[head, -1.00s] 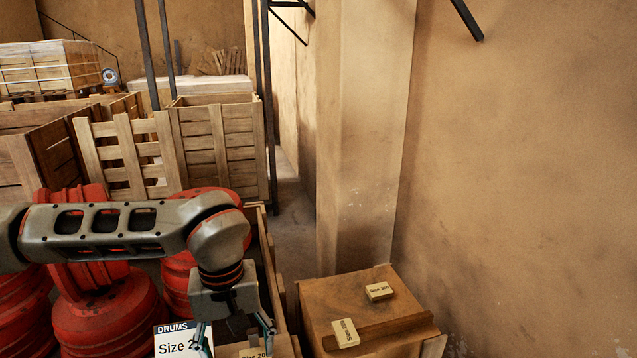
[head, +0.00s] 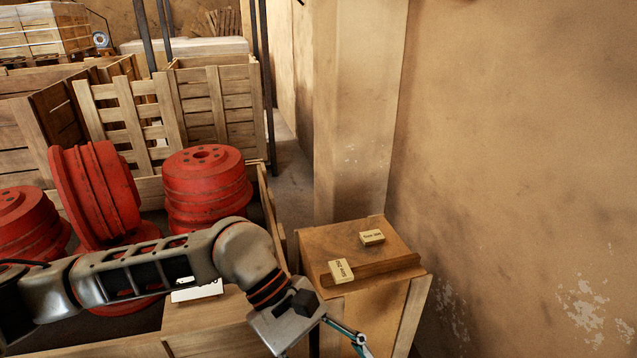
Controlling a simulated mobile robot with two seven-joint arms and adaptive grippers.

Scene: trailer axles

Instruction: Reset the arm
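My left arm comes in from the left, low across the picture. My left gripper (head: 322,350) is at the bottom edge, its fingers spread apart, with nothing seen between them; its tips are partly cut off. It is in front of and below the wooden box (head: 318,243) at the right, apart from the two small labelled boxes on top. My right gripper is not in view.
Red drums (head: 206,185) stand in a low wooden crate (head: 264,208) behind my arm; one drum (head: 98,195) is tilted. A white sign (head: 197,291) is partly hidden by my arm. Slatted crates (head: 215,115) stand behind. A bare wall (head: 520,150) bounds the right side.

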